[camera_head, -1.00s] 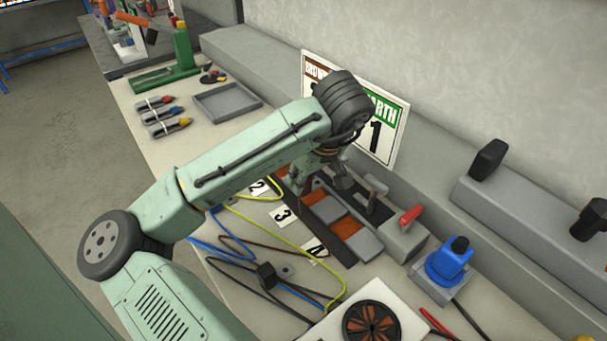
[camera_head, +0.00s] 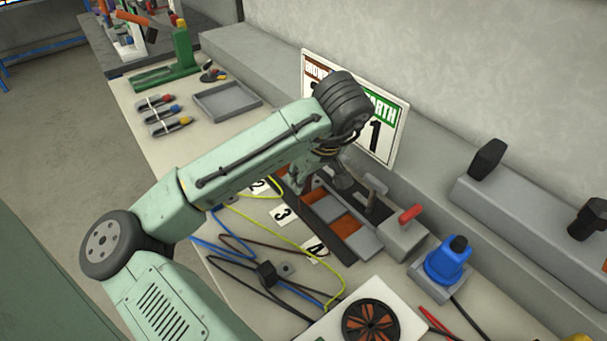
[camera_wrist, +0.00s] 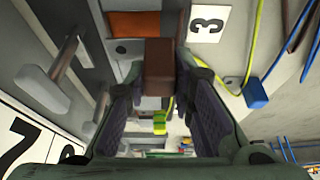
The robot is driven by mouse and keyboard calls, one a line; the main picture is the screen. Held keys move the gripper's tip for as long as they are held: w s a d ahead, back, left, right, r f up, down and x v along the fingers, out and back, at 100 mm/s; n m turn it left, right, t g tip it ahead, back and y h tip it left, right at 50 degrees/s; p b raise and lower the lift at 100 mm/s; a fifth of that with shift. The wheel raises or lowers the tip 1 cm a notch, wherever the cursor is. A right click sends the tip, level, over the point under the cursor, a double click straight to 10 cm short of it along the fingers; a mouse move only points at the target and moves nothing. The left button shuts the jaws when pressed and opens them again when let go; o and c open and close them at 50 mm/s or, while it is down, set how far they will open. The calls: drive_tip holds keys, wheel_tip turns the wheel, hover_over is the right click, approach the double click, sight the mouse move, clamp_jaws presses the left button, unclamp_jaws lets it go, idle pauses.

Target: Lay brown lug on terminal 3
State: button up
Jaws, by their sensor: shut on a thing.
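My gripper (camera_wrist: 160,85) is shut on the brown lug (camera_wrist: 159,68), a brown block between its fingertips in the wrist view. An orange terminal pad (camera_wrist: 135,24) lies just beyond the lug, beside the label 3 (camera_wrist: 207,22). The lug overlaps the pad's near edge in the picture; I cannot tell whether they touch. In the head view my arm hides most of the gripper and the lug. The terminal block (camera_head: 345,226), with orange pads and grey plates, stands just right of the labels; label 3 (camera_head: 282,215) is on the bench.
A grey lever (camera_head: 376,185) and a red-handled switch (camera_head: 410,215) stand close beside the block. Yellow (camera_head: 270,225), blue and brown wires lie loose left of it. A black clip (camera_head: 267,273), a fan (camera_head: 371,322) and a blue plug (camera_head: 448,262) are nearby. A sign stands behind.

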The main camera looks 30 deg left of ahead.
drive_tip(key=shift+f+b, duration=0.85)
drive_tip(key=shift+f, duration=0.8)
drive_tip(key=o, duration=1.1)
drive_tip(key=shift+r, duration=0.15)
drive_tip(key=v, duration=1.1)
drive_tip(key=shift+s+d+r, duration=0.1)
drive_tip(key=shift+d+r, duration=0.05)
drive_tip(key=shift+r, duration=0.25)
